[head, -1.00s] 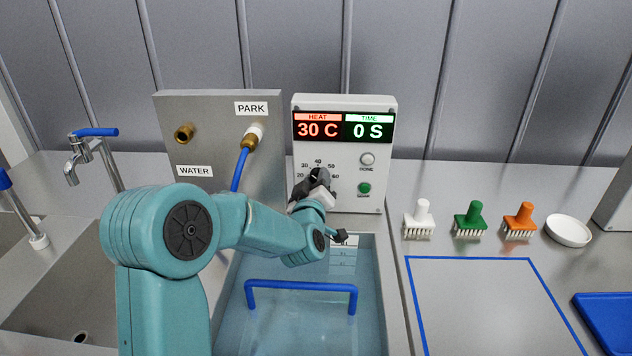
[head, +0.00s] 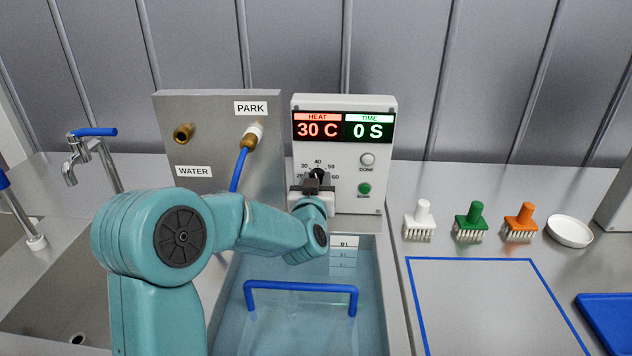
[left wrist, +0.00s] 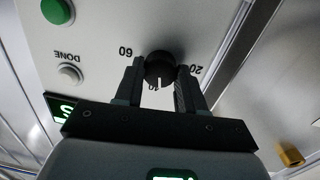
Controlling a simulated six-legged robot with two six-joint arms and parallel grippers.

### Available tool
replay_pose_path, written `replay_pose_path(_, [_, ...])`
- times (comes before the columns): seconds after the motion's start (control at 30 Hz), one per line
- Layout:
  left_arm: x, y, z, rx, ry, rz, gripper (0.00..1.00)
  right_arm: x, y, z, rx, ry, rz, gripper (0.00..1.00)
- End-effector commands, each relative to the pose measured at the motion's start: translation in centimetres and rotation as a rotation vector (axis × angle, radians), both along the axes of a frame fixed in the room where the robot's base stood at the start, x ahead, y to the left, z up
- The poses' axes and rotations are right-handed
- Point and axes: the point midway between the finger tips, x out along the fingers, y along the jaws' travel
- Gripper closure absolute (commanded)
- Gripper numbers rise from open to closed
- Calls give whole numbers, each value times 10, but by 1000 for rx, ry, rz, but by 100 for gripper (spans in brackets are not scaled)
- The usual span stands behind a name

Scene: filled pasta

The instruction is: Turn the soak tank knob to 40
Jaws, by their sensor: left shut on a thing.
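The black soak tank knob (head: 317,173) is on the white control panel (head: 342,149), inside a printed scale from 20 to 60. The red HEAT display (head: 317,128) reads 30 C and the green TIME display (head: 369,128) reads 0 S. My left gripper (head: 315,182) is at the knob from the front and partly hides it and the scale. In the left wrist view the fingers (left wrist: 158,80) stand on both sides of the knob (left wrist: 159,65), shut on it. The white mark points at the partly hidden 40. My right gripper is not in view.
Below the panel is the water-filled soak tank (head: 388,300) with a blue handle (head: 300,286). DONE (head: 367,159) and green (head: 364,188) buttons sit right of the knob. A hose panel (head: 215,110) stands left. White, green and orange brushes (head: 470,220) stand right.

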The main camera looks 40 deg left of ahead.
Motion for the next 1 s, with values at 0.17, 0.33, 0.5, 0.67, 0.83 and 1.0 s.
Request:
replay_pose_path(0.17, [1, 0, 2, 90, 72, 0, 91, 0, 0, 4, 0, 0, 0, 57])
replay_pose_path(0.33, [1, 0, 2, 149, 121, 1, 91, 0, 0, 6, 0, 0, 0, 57])
replay_pose_path(0.5, [1, 0, 2, 183, 150, 1, 91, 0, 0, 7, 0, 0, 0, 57])
replay_pose_path(0.67, [1, 0, 2, 197, 160, 1, 91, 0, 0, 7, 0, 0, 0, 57])
replay_pose_path(0.83, [1, 0, 2, 198, 161, 1, 91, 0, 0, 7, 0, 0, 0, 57])
replay_pose_path(1.0, [1, 0, 2, 197, 160, 1, 91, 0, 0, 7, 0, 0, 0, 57])
